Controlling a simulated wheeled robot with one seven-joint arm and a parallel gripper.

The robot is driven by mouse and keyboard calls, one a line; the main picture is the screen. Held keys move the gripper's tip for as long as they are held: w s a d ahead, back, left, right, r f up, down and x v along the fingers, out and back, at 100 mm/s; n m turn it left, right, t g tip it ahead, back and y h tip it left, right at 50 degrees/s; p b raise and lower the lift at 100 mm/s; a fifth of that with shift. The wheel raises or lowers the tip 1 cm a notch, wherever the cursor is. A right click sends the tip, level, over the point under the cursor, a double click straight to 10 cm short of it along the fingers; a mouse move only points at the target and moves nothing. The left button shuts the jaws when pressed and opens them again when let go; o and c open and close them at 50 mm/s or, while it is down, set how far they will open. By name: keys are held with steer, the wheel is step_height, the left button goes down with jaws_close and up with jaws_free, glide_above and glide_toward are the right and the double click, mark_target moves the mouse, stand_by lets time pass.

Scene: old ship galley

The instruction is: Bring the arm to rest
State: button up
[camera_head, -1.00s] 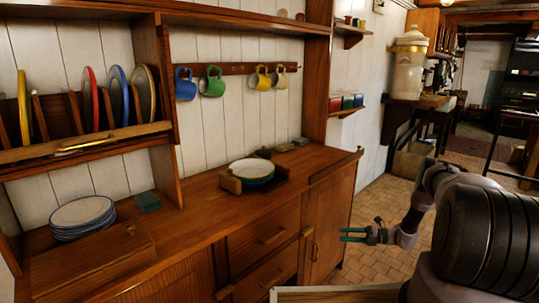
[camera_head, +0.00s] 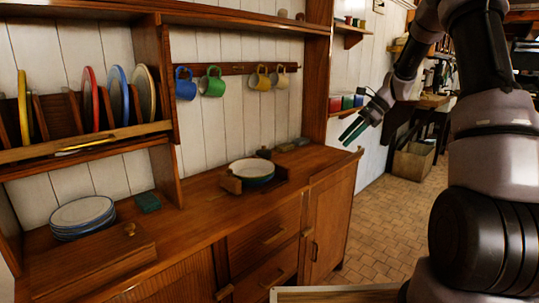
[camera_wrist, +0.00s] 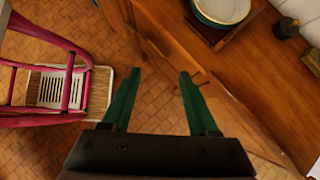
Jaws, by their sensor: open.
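My gripper (camera_head: 357,127) has green fingers and is raised in the air to the right of the wooden dresser (camera_head: 330,205), in front of the white plank wall. It is open and empty. In the wrist view my gripper (camera_wrist: 158,100) points down, its two green fingers apart with nothing between them. Below it are the dresser's front edge and the tiled floor.
Plates in a wooden holder (camera_head: 282,188) stand on the counter. More plates (camera_head: 82,214) are stacked at left. Several mugs (camera_head: 212,82) hang from a rail. A pink chair (camera_wrist: 75,88) stands on the floor in the wrist view. A box (camera_head: 412,161) sits by the wall.

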steer(key=s+a+r+n+t+h, duration=0.15)
steer(key=s+r+n, duration=0.25)
steer(key=s+r, duration=0.45)
steer(key=s+r+n+t+h, duration=0.2)
steer(key=s+r+n, duration=0.2)
steer(key=s, duration=0.7)
steer(key=s+r+n+t+h, duration=0.2)
steer(key=s+n, duration=0.4)
steer(key=s, duration=0.5)
step_height(320, 180, up, 2)
steer(key=shift+s+r+t, duration=0.25)
steer(key=shift+t, duration=0.5)
steer(key=shift+h, duration=0.25)
